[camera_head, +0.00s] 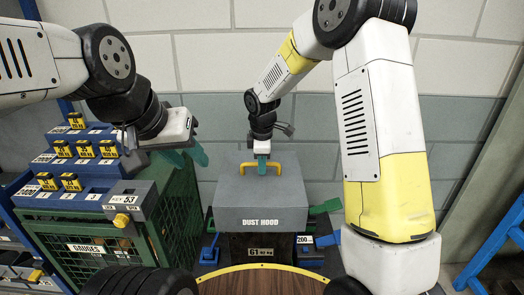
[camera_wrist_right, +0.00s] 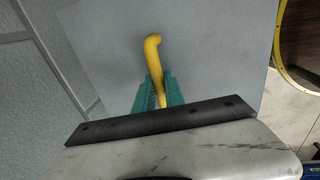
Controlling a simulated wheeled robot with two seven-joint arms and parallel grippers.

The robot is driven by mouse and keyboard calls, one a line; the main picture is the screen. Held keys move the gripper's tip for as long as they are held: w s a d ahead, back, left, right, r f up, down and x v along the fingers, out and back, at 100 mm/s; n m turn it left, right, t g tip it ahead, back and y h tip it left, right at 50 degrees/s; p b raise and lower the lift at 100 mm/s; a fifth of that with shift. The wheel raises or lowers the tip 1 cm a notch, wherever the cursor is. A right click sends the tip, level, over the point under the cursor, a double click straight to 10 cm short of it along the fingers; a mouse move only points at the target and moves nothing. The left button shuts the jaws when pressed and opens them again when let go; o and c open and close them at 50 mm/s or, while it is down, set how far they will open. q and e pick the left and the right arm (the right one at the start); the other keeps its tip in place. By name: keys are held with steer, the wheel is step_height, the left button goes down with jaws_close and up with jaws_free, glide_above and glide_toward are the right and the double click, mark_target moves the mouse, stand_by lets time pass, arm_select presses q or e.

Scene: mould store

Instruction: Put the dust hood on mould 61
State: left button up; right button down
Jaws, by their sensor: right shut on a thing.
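The grey dust hood (camera_head: 262,214), a box lettered DUST HOOD with a yellow handle on top, is level in the middle of the head view. My right gripper (camera_head: 262,165) is shut on its yellow handle (camera_wrist_right: 152,50), which shows between the teal fingers in the right wrist view. Mould 61 (camera_head: 262,247), dark with a 61 label, is directly below the hood; only its lower front shows. I cannot tell whether the hood rests on it. My left gripper (camera_head: 187,155) is empty and open, left of the hood above the green crate, its teal fingers apart.
A green crate (camera_head: 160,245) labelled GAUGES stands at left. A grey box marked 53 (camera_head: 130,203) with a yellow knob is on the crate's corner. Green and blue handles (camera_head: 325,207) flank the mould. A round brown top (camera_head: 262,284) is in front.

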mark_target(262, 177)
steer(key=shift+f, duration=3.4)
steer(key=c, duration=1.3)
jaws_free()
steer(key=o, duration=0.8)
steer(key=shift+f, duration=0.1)
steer(key=shift+r, duration=4.5)
